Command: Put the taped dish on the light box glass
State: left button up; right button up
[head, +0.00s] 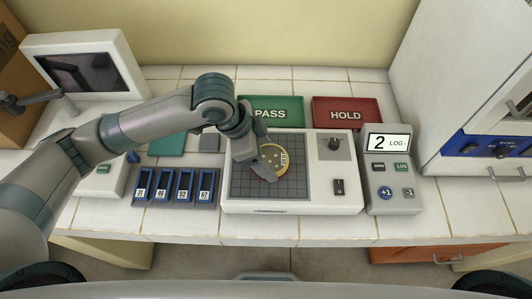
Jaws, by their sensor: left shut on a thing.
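The taped dish (272,161) is a round yellowish dish with pale spots and a strip of marked tape on its right side. It is at the dark gridded glass (297,186) of the white light box (345,173). My left gripper (267,173) is over the glass, shut on the dish near its left edge. The gripper hides part of the dish. I cannot tell whether the dish touches the glass or is just above it. My right gripper is not in view.
Behind the light box are a green PASS tray (284,116) and a red HOLD tray (345,113). A counter reading 2 (392,181) stands right. Blue numbered holders (174,186) stand left. A monitor (88,70) is back left; a white incubator (455,70) is far right.

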pick_arm(q)
jog(key=shift+f, duration=0.1)
jog(key=o, duration=1.1)
jog(key=shift+b+v, duration=0.8)
jog(key=shift+v, duration=5.3)
jog(key=shift+d, duration=0.15)
